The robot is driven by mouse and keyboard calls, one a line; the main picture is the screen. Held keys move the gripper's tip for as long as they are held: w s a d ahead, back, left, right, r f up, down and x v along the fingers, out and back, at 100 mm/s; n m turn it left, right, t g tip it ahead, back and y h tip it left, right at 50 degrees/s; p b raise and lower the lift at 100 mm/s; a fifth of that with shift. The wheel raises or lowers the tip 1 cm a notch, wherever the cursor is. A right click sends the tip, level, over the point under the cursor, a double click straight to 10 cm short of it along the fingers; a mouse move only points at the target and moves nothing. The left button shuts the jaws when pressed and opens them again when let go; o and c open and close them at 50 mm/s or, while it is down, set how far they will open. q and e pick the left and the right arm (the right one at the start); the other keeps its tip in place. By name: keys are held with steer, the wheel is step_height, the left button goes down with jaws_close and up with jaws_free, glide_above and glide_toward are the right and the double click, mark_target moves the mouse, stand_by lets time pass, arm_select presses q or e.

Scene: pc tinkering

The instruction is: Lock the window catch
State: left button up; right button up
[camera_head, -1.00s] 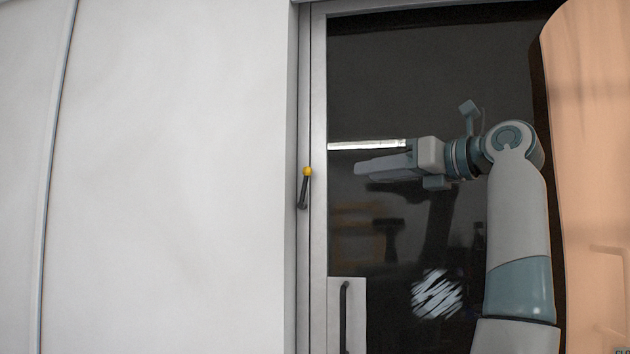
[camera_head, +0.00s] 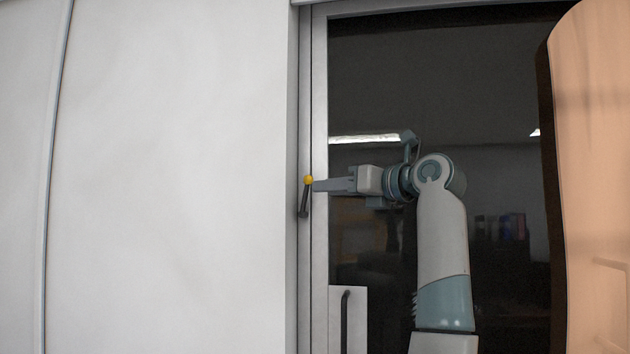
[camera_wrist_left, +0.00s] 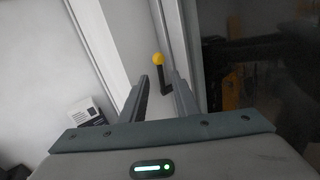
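The window catch (camera_head: 303,201) is a short dark lever with a yellow ball (camera_head: 308,180) at its upper end, on the window's left frame in the head view. The lever points down from the ball, slightly tilted. In the wrist view the catch (camera_wrist_left: 165,79) and its yellow ball show just beyond and between my fingertips. My left gripper (camera_head: 316,185) comes from the right, with its tips close to the ball. In the wrist view my left gripper (camera_wrist_left: 159,78) has its two fingers apart with nothing held. I cannot tell whether a finger touches the catch. My right gripper is out of view.
The window frame (camera_head: 319,120) surrounds dark, reflecting glass (camera_head: 430,70). A black handle (camera_head: 344,318) is on a pale panel low on the window. A white wall (camera_head: 170,180) fills the left. A peach curtain-like surface (camera_head: 595,180) stands at the right.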

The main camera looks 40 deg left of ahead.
mark_target(308, 190)
arm_select(q)
steer(key=shift+w+a+p, duration=0.15)
steer(key=shift+a+p, duration=0.9)
steer(key=shift+a, duration=1.65)
jaws_close()
